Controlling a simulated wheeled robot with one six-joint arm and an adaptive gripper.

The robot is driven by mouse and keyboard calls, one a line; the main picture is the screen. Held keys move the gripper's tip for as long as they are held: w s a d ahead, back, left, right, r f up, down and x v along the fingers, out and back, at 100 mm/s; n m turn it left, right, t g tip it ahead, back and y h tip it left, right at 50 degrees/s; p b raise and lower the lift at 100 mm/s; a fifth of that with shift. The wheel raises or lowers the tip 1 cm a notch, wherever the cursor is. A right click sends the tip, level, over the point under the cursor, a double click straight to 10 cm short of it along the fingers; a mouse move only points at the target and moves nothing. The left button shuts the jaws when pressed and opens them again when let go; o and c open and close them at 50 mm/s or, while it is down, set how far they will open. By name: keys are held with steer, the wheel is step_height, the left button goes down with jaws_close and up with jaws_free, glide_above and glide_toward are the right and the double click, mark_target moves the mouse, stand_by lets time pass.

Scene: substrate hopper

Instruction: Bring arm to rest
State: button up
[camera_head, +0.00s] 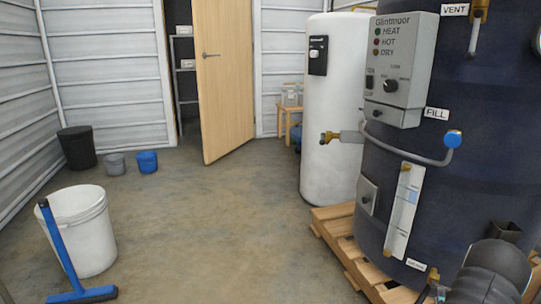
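A dark, rounded part of my arm (495,268) shows at the bottom right corner, in front of the dark blue tank (465,180). I cannot make out my gripper's fingers. Small dark parts sit at the bottom edge beside the brass drain fitting (433,274), and I cannot tell what they are. The tank carries a grey control box (402,70) marked HEAT, HOT and DRY, and a bent pipe with a blue knob (453,139) near the FILL label.
The tank stands on a wooden pallet (335,222), close to my arm. A white cylinder (330,165) stands behind it. A white bucket (80,235) and blue squeegee (65,255) are at the left. A wooden door (222,90) stands ajar. The middle floor is clear.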

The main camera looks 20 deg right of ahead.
steer(key=w+a+r+n+y+p, duration=0.1)
steer(key=w+a+r+n+y, duration=0.2)
steer(key=w+r, duration=0.4)
steer(key=w+a+r+n+y+p, duration=0.1)
steer(key=w+a+r+n, duration=0.35)
steer(key=w+r, duration=0.2)
steer(key=w+a+r+n+g+y+p, duration=0.3)
steer(key=a+r+n, duration=0.3)
steer(key=a+r, duration=0.95)
steer(key=s+a+r+n+g+y+p, duration=0.1)
steer(key=s+a+r+n, duration=0.15)
steer(key=a, duration=0.45)
steer(key=s+a+r+n+y+p, duration=0.1)
steer(key=s+a+r, duration=0.15)
steer(key=a, duration=0.35)
steer(key=s+a+r+n+g+y, duration=0.1)
steer(key=s+a+r+n+y, duration=0.1)
steer(key=s+a, duration=0.35)
steer(key=s+a+r+n+g+y+p, duration=0.2)
steer(key=s+a+n, duration=0.4)
steer(key=s+a, duration=0.7)
steer(key=shift+s+r+g, duration=0.4)
steer(key=shift+s+r, duration=0.05)
steer(key=shift+r, duration=0.05)
steer(key=shift+a, duration=0.1)
